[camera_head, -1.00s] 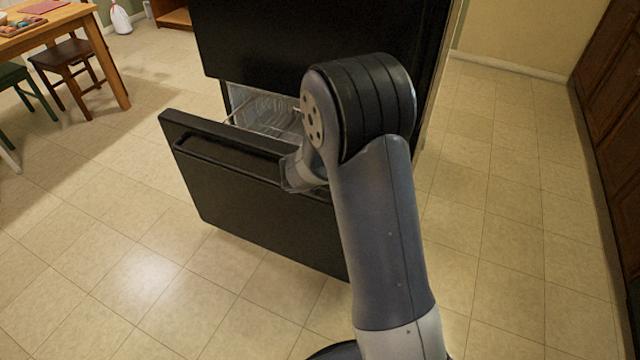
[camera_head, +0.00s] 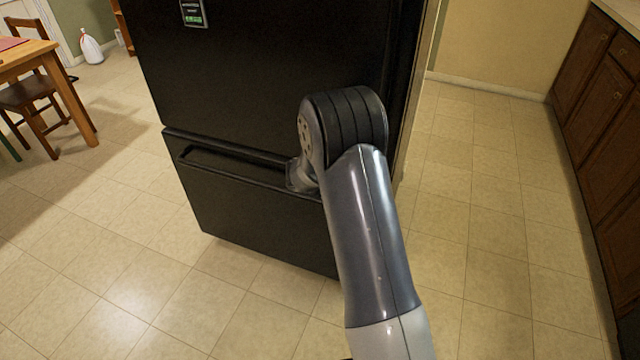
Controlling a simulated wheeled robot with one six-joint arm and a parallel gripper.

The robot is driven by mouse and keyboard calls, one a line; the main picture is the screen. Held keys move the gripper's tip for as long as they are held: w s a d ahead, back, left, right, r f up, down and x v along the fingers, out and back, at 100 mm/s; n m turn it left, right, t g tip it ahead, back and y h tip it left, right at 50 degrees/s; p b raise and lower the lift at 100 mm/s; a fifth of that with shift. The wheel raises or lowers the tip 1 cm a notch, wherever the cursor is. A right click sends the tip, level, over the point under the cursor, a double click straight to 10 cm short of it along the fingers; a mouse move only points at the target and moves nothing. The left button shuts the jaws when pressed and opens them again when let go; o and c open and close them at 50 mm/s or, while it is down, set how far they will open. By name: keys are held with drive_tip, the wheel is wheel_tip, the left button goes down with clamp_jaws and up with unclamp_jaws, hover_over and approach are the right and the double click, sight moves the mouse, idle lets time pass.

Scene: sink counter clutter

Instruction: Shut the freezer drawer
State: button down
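The freezer drawer (camera_head: 255,215) is the black lower front of the black fridge (camera_head: 260,75). Its front sits close under the upper door, with only a thin dark line between them and no drawer inside showing. A long handle (camera_head: 225,169) runs along its top edge. My arm reaches in from the bottom right, and its wrist end (camera_head: 300,176) is at the drawer's upper right part, by the handle's right end. The gripper's fingers are hidden behind my arm, so I cannot tell whether they touch the drawer.
A wooden table (camera_head: 28,60) and a chair (camera_head: 35,105) stand at the left. A white bottle (camera_head: 91,47) is on the floor behind them. Brown cabinets (camera_head: 605,120) line the right side. The tiled floor (camera_head: 470,230) between the fridge and cabinets is clear.

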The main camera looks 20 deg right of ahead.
drive_tip(key=shift+w+d+r, duration=0.15)
drive_tip(key=shift+w+d, duration=0.5)
drive_tip(key=shift+w, duration=0.2)
drive_tip(key=shift+r, duration=0.1)
